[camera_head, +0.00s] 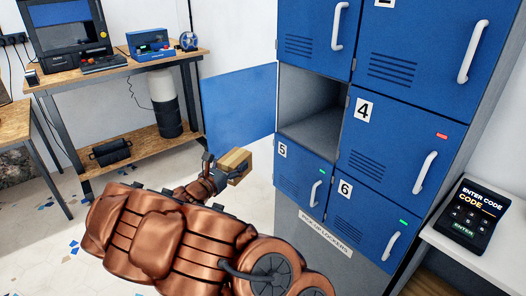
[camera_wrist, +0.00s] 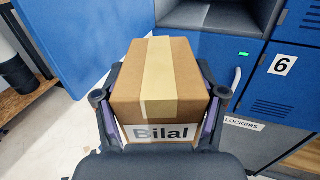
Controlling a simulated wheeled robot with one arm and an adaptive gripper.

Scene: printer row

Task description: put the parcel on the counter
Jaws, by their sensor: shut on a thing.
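The parcel (camera_head: 234,165) is a small brown cardboard box with a pale tape strip. In the wrist view the parcel (camera_wrist: 182,75) fills the middle, and a white label on its near side reads "Bilal". My gripper (camera_head: 222,176) is shut on it, with a finger at either side in the wrist view (camera_wrist: 160,105). It holds the parcel in the air in front of the lockers, near an open blue door. A white counter (camera_head: 440,240) with a keypad on it stands at the right of the head view; I cannot tell if it is the task's counter.
An open locker compartment (camera_head: 312,115) looks empty; its blue door (camera_head: 240,105) sticks out to the left. Lockers 4, 5 and 6 are shut. The keypad (camera_head: 468,214) reads "ENTER CODE". A wooden workbench (camera_head: 125,63) with devices stands at the back left.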

